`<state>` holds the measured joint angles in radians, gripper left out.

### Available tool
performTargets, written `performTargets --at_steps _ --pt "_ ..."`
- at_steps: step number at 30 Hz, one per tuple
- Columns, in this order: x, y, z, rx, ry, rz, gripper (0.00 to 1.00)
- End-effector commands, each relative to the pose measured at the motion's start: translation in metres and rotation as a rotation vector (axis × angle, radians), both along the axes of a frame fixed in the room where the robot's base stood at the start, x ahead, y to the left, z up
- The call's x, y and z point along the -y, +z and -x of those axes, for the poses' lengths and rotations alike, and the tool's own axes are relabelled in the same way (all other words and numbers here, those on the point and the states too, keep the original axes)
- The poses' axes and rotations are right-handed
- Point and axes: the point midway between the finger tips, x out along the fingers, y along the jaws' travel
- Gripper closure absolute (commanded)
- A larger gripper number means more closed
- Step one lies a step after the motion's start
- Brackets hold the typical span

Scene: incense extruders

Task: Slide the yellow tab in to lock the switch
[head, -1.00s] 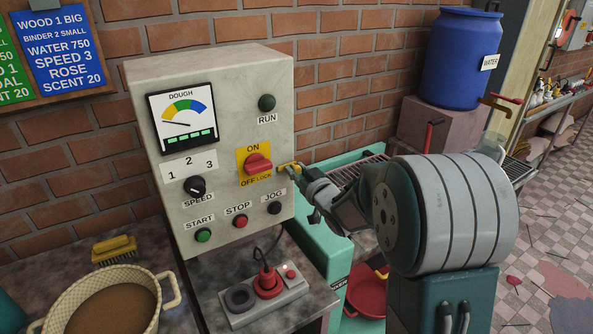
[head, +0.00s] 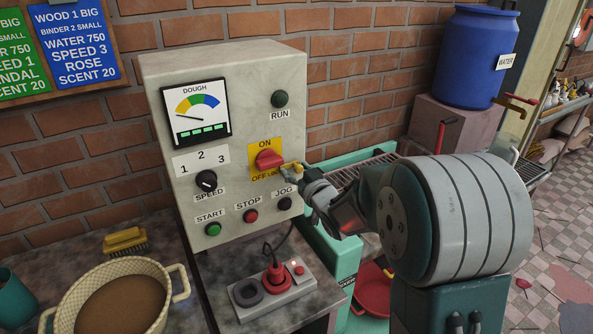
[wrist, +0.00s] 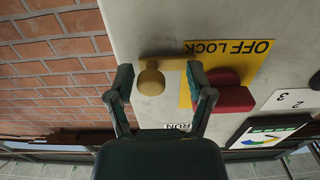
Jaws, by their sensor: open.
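The red rotary switch (head: 269,158) sits on a yellow plate (head: 253,148) marked ON and OFF LOCK on the pale control box. Its handle also shows in the wrist view (wrist: 232,98). The yellow tab (head: 292,168) is a short bar with a round knob, at the right of the plate. In the wrist view the tab's knob (wrist: 150,82) lies between my gripper's two spread fingers. My gripper (wrist: 160,85) is open around the knob, and the right finger stands between knob and switch. In the head view my gripper (head: 302,172) comes from the right and partly covers the tab.
The control box (head: 235,110) also carries a dough meter, a speed knob and several buttons. A pendant with a red plug (head: 275,278) lies below it. A bowl (head: 70,300) stands at the left. A blue water barrel (head: 475,60) is behind at right.

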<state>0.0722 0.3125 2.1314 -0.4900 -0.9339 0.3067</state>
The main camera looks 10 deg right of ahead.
Motion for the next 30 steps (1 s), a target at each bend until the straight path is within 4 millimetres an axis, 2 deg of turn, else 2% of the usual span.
performTargets --at_steps 5,8,21,25,30 --pt "0.002 0.0 0.004 0.001 -0.002 0.0 0.32" --pt "0.006 0.001 0.015 0.001 -0.002 0.0 0.32" --pt "0.031 -0.001 0.097 -0.001 -0.003 0.001 0.32" --pt "0.034 -0.001 0.109 -0.001 -0.001 0.001 0.32" --pt "0.034 -0.001 0.114 -0.001 0.0 0.001 0.32"
